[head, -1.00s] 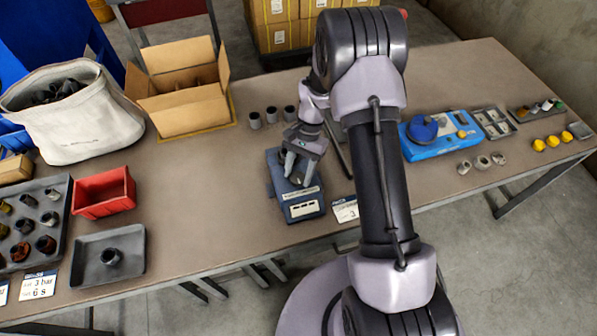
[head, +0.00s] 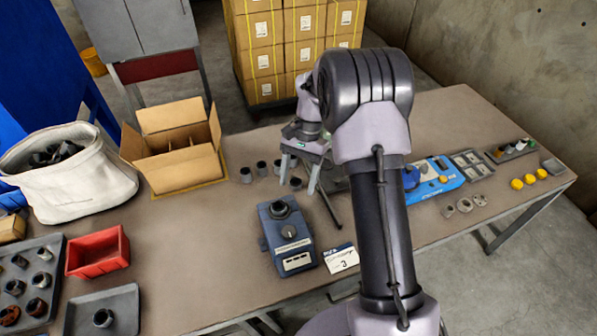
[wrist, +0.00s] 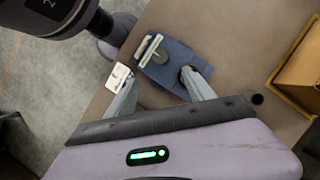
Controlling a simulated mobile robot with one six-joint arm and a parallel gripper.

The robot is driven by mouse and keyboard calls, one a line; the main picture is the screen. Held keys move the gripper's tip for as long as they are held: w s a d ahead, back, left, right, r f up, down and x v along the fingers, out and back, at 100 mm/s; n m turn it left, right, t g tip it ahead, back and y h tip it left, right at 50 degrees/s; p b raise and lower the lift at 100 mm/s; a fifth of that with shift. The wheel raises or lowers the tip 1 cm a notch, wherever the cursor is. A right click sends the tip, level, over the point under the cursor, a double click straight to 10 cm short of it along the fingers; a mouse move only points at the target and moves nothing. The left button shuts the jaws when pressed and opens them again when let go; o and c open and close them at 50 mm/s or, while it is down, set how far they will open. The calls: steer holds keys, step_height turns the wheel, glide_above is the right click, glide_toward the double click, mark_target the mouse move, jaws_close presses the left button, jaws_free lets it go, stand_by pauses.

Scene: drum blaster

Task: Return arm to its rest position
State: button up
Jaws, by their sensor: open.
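My gripper (head: 298,184) is open, with nothing between its fingers, and hangs above the table behind the blue device. The blue device (head: 290,238) lies on the table with a dark ring-shaped part (head: 280,209) at its far end, a knob in the middle and a pale label at its near end. My gripper is apart from it. In the wrist view the device (wrist: 168,60) shows beyond the spread fingers (wrist: 158,82), partly covered by one of them. My arm bends up and over the table in the head view.
Dark cups (head: 246,175) stand close to my gripper, near the open cardboard box (head: 181,175). A white card (head: 341,259) lies beside the device. A blue tool (head: 436,180) and yellow caps lie right. A red bin (head: 98,252) and trays are left. The table's middle left is bare.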

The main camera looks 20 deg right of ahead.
steer(key=shift+w+d+r, duration=0.15)
steer(key=shift+r, duration=0.4)
steer(key=s+a+r+n+t+h+b, duration=0.15)
steer(key=s+a+r+t+b, duration=0.4)
steer(key=s+r, duration=0.65)
steer(key=s+a+n+t+b, duration=0.3)
steer(key=s, duration=0.9)
steer(key=shift+s+a+f+b, duration=0.15)
steer(key=shift+f+b, duration=0.05)
steer(key=shift+b, duration=0.2)
steer(key=shift+t+y, duration=0.25)
